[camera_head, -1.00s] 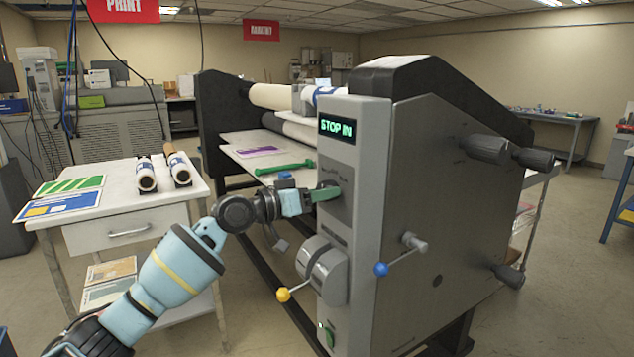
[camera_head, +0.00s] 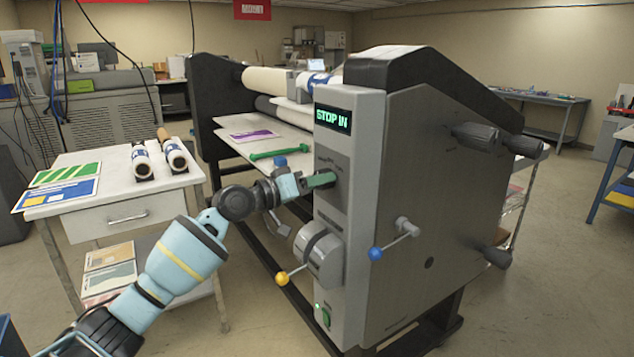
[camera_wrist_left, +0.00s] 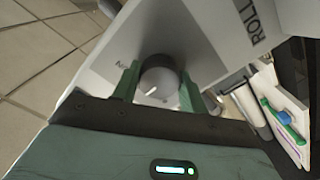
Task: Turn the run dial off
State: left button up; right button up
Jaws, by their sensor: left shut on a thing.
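The run dial (camera_wrist_left: 158,82) is a round grey knob with a white pointer line, seen in the left wrist view on the laminator's light grey control panel. My left gripper (camera_head: 325,180) reaches the front of that panel, below the green lit display (camera_head: 333,119) that reads "STOP IN". In the wrist view its two green fingers (camera_wrist_left: 158,88) stand on either side of the dial, shut on it. In the head view the gripper hides the dial. My right gripper is not in view.
Below the gripper, a grey lever with a yellow ball (camera_head: 282,279) sticks out from the panel. A blue-balled crank (camera_head: 376,253) is on the side. A white table (camera_head: 115,205) with two rolls (camera_head: 142,160) stands left. A green tool (camera_head: 281,153) lies on the laminator's bed.

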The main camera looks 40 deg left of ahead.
pick_arm(q)
jog(key=o, duration=1)
jog(key=shift+r, duration=0.1)
jog(key=shift+c, duration=0.2)
jog(key=shift+o, duration=0.2)
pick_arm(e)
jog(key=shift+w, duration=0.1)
pick_arm(q)
jog(key=shift+s+a, duration=0.1)
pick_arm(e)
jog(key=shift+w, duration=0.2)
pick_arm(q)
jog(key=b+v, duration=0.1)
jog(key=v, duration=0.6)
jog(key=shift+s, duration=0.35)
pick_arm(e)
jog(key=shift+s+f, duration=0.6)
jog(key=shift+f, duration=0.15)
pick_arm(q)
jog(key=shift+a, duration=0.1)
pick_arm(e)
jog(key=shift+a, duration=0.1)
